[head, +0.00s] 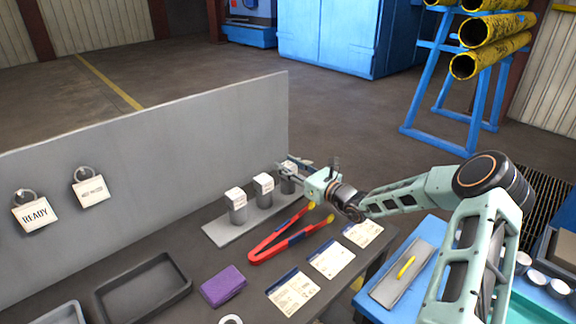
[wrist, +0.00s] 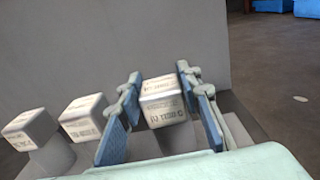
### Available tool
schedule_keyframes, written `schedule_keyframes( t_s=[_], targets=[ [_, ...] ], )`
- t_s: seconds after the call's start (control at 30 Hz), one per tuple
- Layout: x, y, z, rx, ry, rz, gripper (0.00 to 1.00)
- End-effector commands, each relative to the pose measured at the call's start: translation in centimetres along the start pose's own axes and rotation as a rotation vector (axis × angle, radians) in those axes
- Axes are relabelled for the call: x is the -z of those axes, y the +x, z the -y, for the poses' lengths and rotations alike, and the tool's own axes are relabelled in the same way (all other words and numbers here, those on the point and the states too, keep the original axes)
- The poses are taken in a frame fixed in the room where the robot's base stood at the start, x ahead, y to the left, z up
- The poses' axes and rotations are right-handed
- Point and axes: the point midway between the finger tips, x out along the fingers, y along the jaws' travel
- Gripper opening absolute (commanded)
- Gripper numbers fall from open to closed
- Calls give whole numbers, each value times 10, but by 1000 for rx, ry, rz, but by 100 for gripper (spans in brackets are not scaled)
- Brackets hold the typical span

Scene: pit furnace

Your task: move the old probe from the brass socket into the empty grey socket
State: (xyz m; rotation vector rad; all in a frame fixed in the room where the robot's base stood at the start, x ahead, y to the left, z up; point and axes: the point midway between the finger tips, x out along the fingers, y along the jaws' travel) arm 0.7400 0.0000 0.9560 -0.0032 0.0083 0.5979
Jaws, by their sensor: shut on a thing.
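Three grey cylinders topped by white labelled blocks stand in a row on a grey plate (head: 221,231). The left one (head: 237,206) and middle one (head: 263,190) stand free; they also show at left in the wrist view, as the left block (wrist: 30,127) and middle block (wrist: 84,116). My gripper (head: 292,168) is at the right one (head: 288,184). In the wrist view my gripper (wrist: 160,112) has its blue-padded fingers on either side of the right white block (wrist: 162,100), shut on it. The block's lettering is too small to read surely. I cannot make out a brass socket or an empty socket.
Red tongs (head: 275,246), paper sheets (head: 331,259), a purple block (head: 223,286) and a black tray (head: 143,287) lie on the dark bench. A grey panel (head: 150,165) stands behind the row. A blue table (head: 425,240) with a yellow-handled tool is at right.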

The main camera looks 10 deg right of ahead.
Motion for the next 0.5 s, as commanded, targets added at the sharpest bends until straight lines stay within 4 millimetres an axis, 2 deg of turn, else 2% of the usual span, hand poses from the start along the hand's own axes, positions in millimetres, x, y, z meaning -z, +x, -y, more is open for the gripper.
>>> schedule_keyframes(
  t_s=[0.07,0.1,0.13,0.5],
  targets=[
    [2,0,0,0,0,1,4],
    [1,0,0,0,-1,1,36],
    [1,0,0,0,-1,1,39],
    [1,-4,1,1,0,-1,40]
  ],
)
